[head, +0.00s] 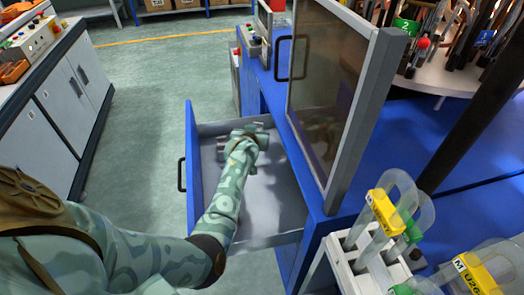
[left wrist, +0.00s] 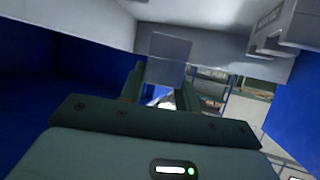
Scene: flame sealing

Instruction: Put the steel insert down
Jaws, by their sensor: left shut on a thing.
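My left arm reaches into an open blue drawer with a grey inside (head: 280,195). The left gripper (head: 243,145) is low in the drawer in the head view, with its fingertips hidden by the wrist. In the left wrist view the gripper (left wrist: 162,85) is shut on a plain grey block, the steel insert (left wrist: 167,48), which stands out beyond the fingertips. The insert appears close to a grey drawer surface; I cannot tell whether it touches. My right gripper is not in view.
More grey metal pieces (left wrist: 270,35) show in the left wrist view. The drawer front (head: 192,165) and side walls surround my wrist. A framed clear door (head: 325,90) stands to the right. A white rack with clear tubes (head: 365,260) is at the lower right.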

